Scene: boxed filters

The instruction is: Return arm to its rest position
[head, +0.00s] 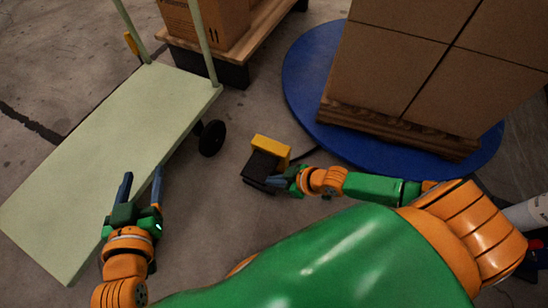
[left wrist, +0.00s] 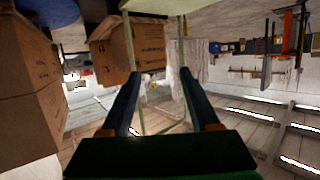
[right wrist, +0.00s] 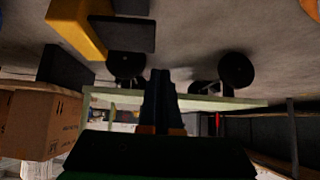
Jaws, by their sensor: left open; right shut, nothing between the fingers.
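My left gripper (head: 141,188) is open and empty, with its two dark fingers apart over the near right edge of the pale green cart. In the left wrist view its fingers (left wrist: 165,100) show nothing between them. My right gripper (head: 277,180) is in front of a black and yellow device on the floor; the head view does not show whether they touch. In the right wrist view my right gripper's fingers (right wrist: 161,80) are together and hold nothing. My right arm reaches leftward across the head view.
The pale green cart (head: 110,150) stands at left, with a black wheel (head: 211,138). The black and yellow device (head: 270,150) is on the floor. Stacked boxes (head: 400,60) stand on a pallet above a blue round platform (head: 310,75). Another box (head: 215,22) is at the back.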

